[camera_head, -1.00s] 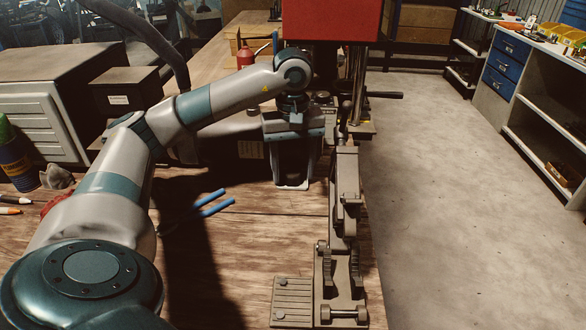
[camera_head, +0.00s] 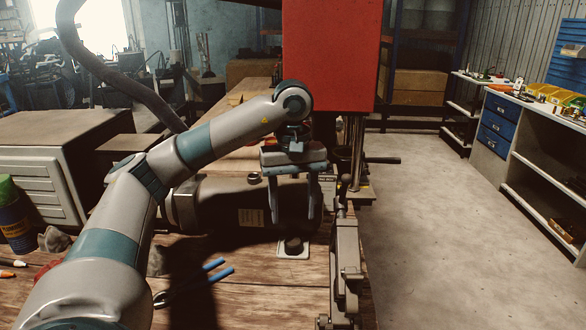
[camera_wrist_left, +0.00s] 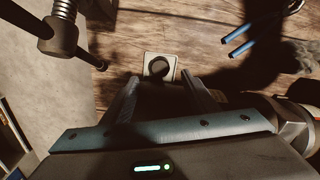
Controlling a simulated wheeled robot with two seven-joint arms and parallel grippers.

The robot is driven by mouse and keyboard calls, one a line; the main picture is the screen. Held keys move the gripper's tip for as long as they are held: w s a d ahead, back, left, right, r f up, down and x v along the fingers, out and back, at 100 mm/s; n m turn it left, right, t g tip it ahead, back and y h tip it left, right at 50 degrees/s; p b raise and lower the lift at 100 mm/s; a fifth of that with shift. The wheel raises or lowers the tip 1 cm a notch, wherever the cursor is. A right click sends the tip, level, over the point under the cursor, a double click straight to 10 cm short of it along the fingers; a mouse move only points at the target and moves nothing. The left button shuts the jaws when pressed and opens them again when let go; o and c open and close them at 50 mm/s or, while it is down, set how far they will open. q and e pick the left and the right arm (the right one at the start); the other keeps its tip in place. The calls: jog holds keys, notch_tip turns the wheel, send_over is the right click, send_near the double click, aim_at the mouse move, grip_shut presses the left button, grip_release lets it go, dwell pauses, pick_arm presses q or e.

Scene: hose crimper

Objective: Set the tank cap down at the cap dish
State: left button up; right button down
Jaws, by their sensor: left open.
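The tank cap (camera_head: 293,244), a small dark round piece, rests on the cap dish (camera_head: 283,255), a pale square plate on the wooden bench. In the left wrist view, the cap (camera_wrist_left: 159,68) sits within the pale square of the dish (camera_wrist_left: 148,57). My left gripper (camera_head: 292,221) is open and empty, its fingers pointing down above the cap and apart from it. Its two fingers also show in the left wrist view (camera_wrist_left: 160,84), on either side below the dish. My right gripper is not in view.
A dark cylindrical tank (camera_head: 215,205) lies behind the left gripper. A red machine (camera_head: 330,55) with a metal column stands just behind and to the right. Blue-handled pliers (camera_head: 210,272) lie to the left.

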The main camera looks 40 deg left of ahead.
pick_arm(q)
notch_tip(320, 180, up, 9)
jog(key=p, duration=0.2)
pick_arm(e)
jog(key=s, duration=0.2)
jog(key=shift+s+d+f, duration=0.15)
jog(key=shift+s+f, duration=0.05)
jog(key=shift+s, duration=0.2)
pick_arm(q)
jog(key=shift+s+d, duration=0.1)
dwell(0.6)
